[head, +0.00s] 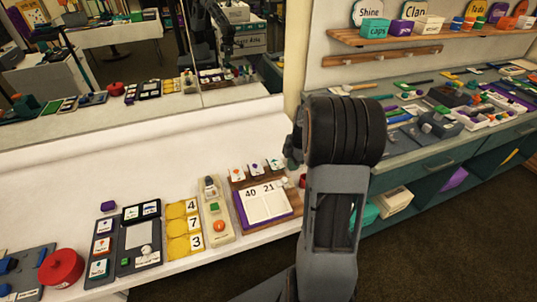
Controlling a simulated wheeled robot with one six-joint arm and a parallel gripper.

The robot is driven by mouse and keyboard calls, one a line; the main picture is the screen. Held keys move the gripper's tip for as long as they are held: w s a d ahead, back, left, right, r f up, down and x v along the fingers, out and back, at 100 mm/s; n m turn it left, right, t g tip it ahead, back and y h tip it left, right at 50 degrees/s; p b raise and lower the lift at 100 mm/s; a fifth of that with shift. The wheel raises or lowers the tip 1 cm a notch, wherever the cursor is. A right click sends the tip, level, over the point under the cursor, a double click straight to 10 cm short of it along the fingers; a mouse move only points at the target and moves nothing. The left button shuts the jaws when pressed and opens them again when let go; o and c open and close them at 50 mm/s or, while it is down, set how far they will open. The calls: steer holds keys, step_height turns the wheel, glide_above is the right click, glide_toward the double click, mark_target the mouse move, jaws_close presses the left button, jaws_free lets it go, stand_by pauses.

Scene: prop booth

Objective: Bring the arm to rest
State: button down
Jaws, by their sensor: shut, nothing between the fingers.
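My arm rises in front of the counter at centre right. Its thick dark joint and grey link fill that part of the view. My gripper (292,150) shows only as a small dark part at the left of the joint, above the counter's back right area. It is shut and holds nothing. Most of it is hidden behind the arm, and its fingertips are hard to make out.
A white counter (120,180) carries a red round pot (61,268), a dark tray (125,240), yellow number cards (184,229) and a board (264,203) reading 40 and 21. A mirror (140,60) stands behind. A crowded teal bench (440,150) is at right, with dark floor (440,250) below.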

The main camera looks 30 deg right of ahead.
steer(key=shift+m, duration=0.9)
steer(key=shift+s+f+m, duration=0.15)
steer(key=shift+f+m, duration=0.05)
steer(key=shift+m, duration=0.7)
steer(key=s+a+r+m+t, duration=0.1)
steer(key=s+a+r+m, duration=0.2)
steer(key=a, duration=0.3)
steer(key=s+a+r+m+t+h, duration=0.1)
steer(key=s+a+r+m, duration=0.3)
steer(key=s+a+m, duration=0.1)
steer(key=s+a+r+m+t+p, duration=0.1)
steer(key=s+a+r+m, duration=0.3)
steer(key=a, duration=0.4)
steer(key=shift+m+h, duration=0.3)
steer(key=shift+h, duration=0.1)
